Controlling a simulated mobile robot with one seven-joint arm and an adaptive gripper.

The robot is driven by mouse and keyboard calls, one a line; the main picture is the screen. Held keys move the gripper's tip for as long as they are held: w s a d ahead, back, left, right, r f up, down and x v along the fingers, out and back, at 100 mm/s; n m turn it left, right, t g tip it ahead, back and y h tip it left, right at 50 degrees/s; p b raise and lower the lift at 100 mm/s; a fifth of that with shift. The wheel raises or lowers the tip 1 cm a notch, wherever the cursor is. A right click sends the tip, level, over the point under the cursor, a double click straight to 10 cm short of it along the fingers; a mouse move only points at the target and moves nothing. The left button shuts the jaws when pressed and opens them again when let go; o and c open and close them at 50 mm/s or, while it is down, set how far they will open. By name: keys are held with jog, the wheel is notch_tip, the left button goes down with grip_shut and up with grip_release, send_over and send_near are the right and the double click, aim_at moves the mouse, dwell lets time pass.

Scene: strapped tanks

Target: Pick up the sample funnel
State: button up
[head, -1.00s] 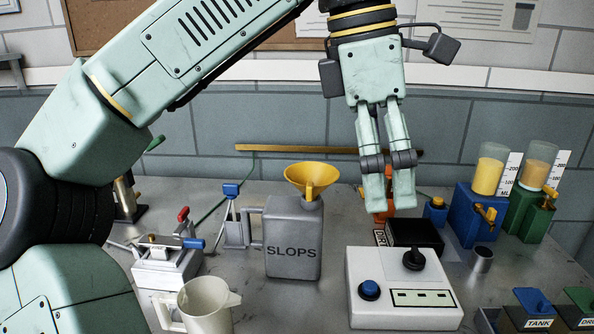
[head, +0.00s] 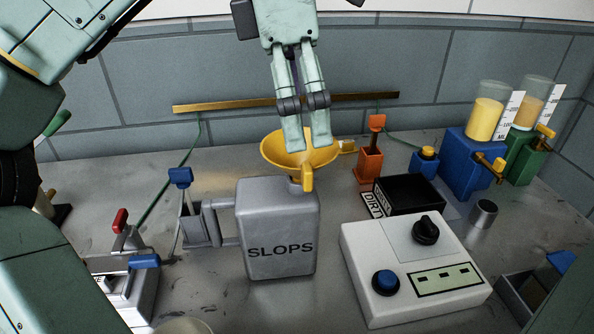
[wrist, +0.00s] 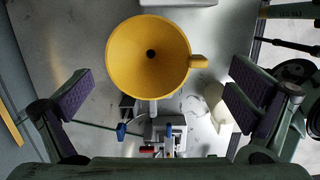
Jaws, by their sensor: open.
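The sample funnel is a wide yellow funnel (head: 285,155) in the mouth of the grey SLOPS can (head: 277,235). In the wrist view the funnel (wrist: 130,72) is seen from above, with its dark centre hole and a tab on its right side. My gripper (head: 307,145) is above and in front of the funnel in the head view and hides part of its bowl. I cannot tell whether a fingertip touches the rim.
A white control box (head: 412,265) with a blue button and black knob stands right of the can. A black DIRTY box (head: 410,193), an orange holder (head: 369,160) and blue and green tank stands (head: 470,165) are behind. A lever device (head: 125,290) stands front left.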

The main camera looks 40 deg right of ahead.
aim_at(302, 157)
jog(key=shift+s+d+f+p, duration=0.1)
jog(key=shift+f+p, duration=0.2)
jog(key=shift+f, duration=2.65)
jog(key=shift+c, duration=0.6)
jog(key=c, duration=0.8)
jog(key=shift+r, duration=0.1)
jog(key=shift+c, duration=0.2)
jog(key=shift+r, duration=0.55)
notch_tip(302, 157, up, 2)
jog(key=shift+r+b, duration=0.1)
jog(key=shift+b, duration=0.2)
jog(key=s+a+r+b, duration=0.1)
jog(key=s+a+b, duration=0.1)
jog(key=s+a, duration=0.7)
jog(key=a, duration=0.3)
jog(key=shift+s+a+r, duration=0.3)
jog(key=shift+s, duration=0.1)
